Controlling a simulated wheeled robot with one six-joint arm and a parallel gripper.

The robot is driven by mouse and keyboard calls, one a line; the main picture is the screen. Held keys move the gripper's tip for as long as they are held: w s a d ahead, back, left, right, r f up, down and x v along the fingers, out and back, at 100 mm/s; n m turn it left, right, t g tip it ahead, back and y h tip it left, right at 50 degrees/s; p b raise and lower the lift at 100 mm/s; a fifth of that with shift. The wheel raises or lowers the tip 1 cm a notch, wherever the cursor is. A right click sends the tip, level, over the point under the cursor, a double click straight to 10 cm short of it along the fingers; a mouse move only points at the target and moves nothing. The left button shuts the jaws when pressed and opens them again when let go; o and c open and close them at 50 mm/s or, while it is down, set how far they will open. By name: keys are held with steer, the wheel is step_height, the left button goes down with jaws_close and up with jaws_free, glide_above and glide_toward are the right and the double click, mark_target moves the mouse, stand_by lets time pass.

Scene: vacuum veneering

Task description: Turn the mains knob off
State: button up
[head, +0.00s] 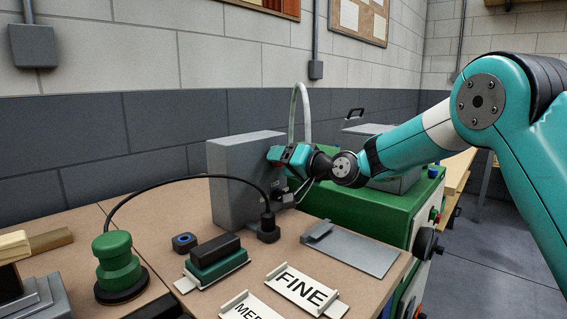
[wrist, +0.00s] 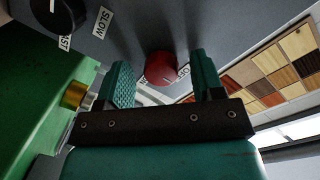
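The red mains knob (wrist: 160,67) sits on a grey panel in the wrist view, with a white label reading OFF (wrist: 183,72) close to its right. My gripper (wrist: 161,80) is open, one teal finger on each side of the knob. A gap shows between the knob and each finger; I cannot tell how deep the fingers reach past it. In the head view my gripper (head: 290,157) is at the right-hand face of the upright grey box (head: 228,165).
A black knob (wrist: 58,14) with SLOW and FAST labels is on the same panel. A brass fitting (wrist: 75,94) is left of my gripper. A green cabinet (head: 375,205) stands beside the box. A black cable and plug (head: 267,228) are on the bench below.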

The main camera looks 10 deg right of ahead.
steer(key=shift+d, duration=0.1)
steer(key=b+v, duration=0.2)
steer(key=v, duration=1.5)
steer(key=shift+s+f, duration=0.1)
steer(key=shift+s, duration=0.1)
